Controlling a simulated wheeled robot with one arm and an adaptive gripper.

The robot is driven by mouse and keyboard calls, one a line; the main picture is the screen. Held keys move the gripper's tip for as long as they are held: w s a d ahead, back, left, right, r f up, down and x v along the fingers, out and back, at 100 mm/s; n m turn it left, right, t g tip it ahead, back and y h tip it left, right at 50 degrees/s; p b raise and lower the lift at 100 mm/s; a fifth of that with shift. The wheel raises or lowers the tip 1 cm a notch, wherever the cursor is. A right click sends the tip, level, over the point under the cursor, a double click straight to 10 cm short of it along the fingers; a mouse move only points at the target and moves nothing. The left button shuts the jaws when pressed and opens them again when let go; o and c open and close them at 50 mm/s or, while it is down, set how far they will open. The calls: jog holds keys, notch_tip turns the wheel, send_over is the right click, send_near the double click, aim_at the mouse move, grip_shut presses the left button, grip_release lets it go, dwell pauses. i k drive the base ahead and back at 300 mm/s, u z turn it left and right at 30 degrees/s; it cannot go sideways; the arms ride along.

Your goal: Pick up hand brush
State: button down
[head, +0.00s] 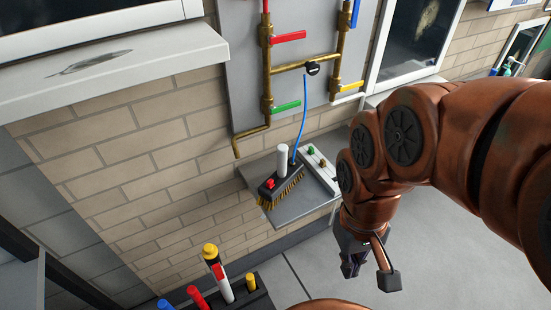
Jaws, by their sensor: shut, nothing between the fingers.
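The hand brush (284,190) has a dark body and yellow-brown bristles along its front edge. It lies on a small grey wall shelf (306,206) near the middle of the head view. A white upright cylinder and a red knob show at the brush; I cannot tell whether they are part of it. My gripper (370,272) is at the lower right of the brush in the picture, clear of it. Its fingers point down and are shut, holding nothing.
A white strip with coloured knobs (321,167) lies on the shelf beside the brush. Brass pipes with red, green and yellow levers (289,37) and a blue hose (304,115) are above. A dark holder (256,299) with coloured-capped tubes stands at the bottom. Grey floor shows below the shelf.

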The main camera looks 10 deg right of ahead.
aim_at(284, 178)
jog(key=k, duration=0.5)
jog(key=u, duration=1.4)
jog(key=i, duration=0.25)
jog(key=z, duration=0.15)
